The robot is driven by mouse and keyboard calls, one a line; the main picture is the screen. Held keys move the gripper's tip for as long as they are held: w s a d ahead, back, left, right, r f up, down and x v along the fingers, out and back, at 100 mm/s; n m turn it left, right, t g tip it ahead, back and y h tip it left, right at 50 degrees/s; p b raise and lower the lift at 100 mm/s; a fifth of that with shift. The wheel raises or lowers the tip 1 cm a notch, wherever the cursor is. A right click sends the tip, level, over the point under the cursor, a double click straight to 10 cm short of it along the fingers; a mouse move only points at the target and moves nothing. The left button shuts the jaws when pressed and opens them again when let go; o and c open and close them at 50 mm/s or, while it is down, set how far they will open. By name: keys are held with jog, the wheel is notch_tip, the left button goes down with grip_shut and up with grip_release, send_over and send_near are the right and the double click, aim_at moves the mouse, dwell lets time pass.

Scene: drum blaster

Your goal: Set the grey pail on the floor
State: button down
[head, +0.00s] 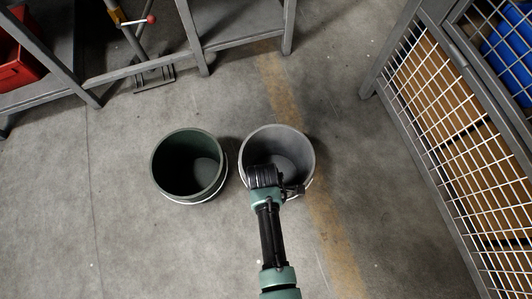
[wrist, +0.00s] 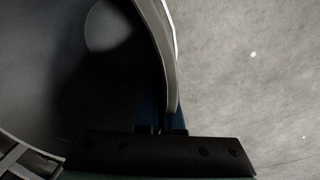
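The grey pail (head: 302,143) is upright in the middle of the head view, its open mouth facing up. My gripper (head: 264,175) reaches its near rim from below in the picture. In the wrist view the pail's curved rim (wrist: 158,35) runs down between my blue-padded fingers (wrist: 166,118), which sit close on both sides of the wall. The gripper looks shut on the rim. The pail's dark inside fills the left of that view. Its underside is hidden, so I cannot tell whether it touches the concrete floor (head: 120,235).
A dark green pail (head: 188,165) stands close to the left of the grey one. A metal rack (head: 150,68) with a red bin (head: 15,60) is at the back left. A wire-mesh cage (head: 450,130) stands at the right. Floor is clear at the lower left.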

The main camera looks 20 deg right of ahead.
jog(key=c, duration=1)
grip_release()
